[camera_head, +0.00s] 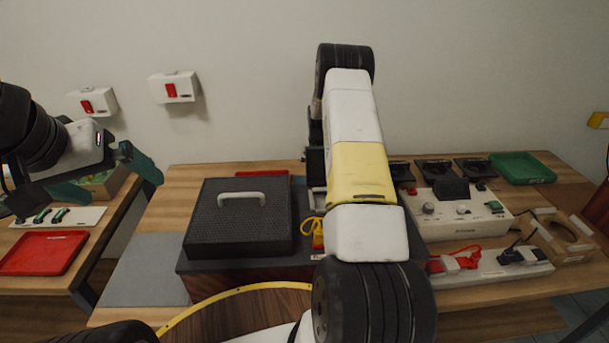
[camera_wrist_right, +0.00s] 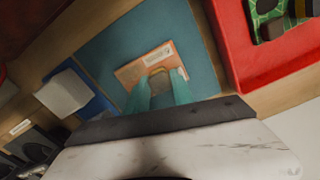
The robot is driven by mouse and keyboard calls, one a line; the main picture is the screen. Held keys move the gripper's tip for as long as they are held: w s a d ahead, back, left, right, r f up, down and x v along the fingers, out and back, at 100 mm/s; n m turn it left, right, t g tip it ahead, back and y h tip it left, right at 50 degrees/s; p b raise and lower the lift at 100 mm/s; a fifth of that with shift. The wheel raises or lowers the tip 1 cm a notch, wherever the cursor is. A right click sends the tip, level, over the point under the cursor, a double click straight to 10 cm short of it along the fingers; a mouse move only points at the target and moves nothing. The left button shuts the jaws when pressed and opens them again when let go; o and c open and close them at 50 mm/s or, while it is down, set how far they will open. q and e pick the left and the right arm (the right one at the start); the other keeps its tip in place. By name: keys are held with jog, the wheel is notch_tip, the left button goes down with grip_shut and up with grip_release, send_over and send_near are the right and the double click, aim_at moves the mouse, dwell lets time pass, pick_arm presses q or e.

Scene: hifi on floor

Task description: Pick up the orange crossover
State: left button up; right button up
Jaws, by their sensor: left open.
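An orange board with a white label (camera_wrist_right: 146,64), which looks like the orange crossover, lies on a blue-teal surface in the right wrist view. The teal fingers of my right gripper (camera_wrist_right: 160,88) reach over its near edge, one on each side of a small yellowish-brown part (camera_wrist_right: 159,82). I cannot tell whether they grip it. In the head view my right arm hides that gripper. An orange piece with a yellow cord (camera_head: 318,234) shows partly beside that arm; I cannot tell if it is the same thing. My left gripper (camera_head: 85,196) is open and empty at the left.
A black grille box with a handle (camera_head: 240,218) stands left of my right arm. A red tray (camera_head: 42,253) lies on the left table. A white control panel (camera_head: 458,215), a power strip (camera_head: 490,265) and a green tray (camera_head: 522,167) are at the right. A grey mat (camera_head: 148,270) is bare.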

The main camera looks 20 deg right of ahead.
grip_shut()
jog(key=shift+r, duration=0.1)
notch_tip(320, 180, up, 11)
dwell(0.3)
